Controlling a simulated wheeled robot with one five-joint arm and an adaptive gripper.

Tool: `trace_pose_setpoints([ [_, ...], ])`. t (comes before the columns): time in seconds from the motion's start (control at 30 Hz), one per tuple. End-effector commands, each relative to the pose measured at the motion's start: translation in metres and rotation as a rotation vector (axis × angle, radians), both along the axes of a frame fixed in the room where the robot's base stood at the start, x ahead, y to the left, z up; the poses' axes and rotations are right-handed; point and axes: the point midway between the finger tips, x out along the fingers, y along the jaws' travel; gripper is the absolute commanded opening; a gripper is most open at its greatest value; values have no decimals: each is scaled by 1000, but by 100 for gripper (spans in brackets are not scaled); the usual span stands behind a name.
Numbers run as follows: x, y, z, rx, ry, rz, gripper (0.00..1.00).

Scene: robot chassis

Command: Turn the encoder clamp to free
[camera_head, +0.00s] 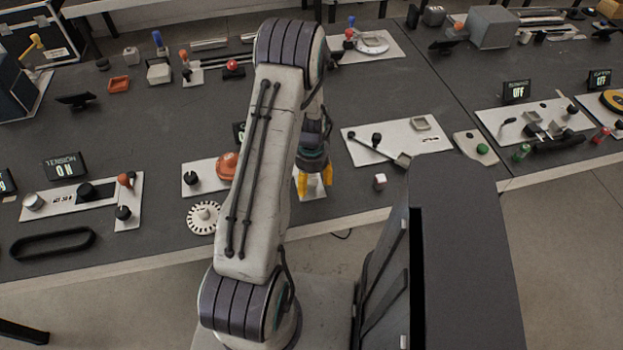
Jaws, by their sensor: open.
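My gripper (315,180) points down with its yellow fingertips apart and empty, over a small white plate (316,190) near the table's front edge. To its left, partly behind my arm, a white plate (203,188) carries a black knob (191,178) and an orange rounded part (227,167). A white toothed disc (205,217), like an encoder wheel, lies in front of that plate. I cannot tell for certain which part is the encoder clamp. A dark sign (238,132) behind the plate is mostly hidden by my arm.
At left, a panel (65,201) stands before a sign (65,166) reading TENSION ON, with a black belt (52,243) in front. The OFF sign (517,91) stands right.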

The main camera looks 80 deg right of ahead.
Motion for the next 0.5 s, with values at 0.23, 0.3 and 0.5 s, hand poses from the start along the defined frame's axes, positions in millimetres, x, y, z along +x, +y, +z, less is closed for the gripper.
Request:
trace_pose_setpoints([
  [0.23, 0, 0, -2, -1, 0, 0, 62],
  [0.3, 0, 0, -2, -1, 0, 0, 62],
  [0.5, 0, 0, -2, -1, 0, 0, 48],
])
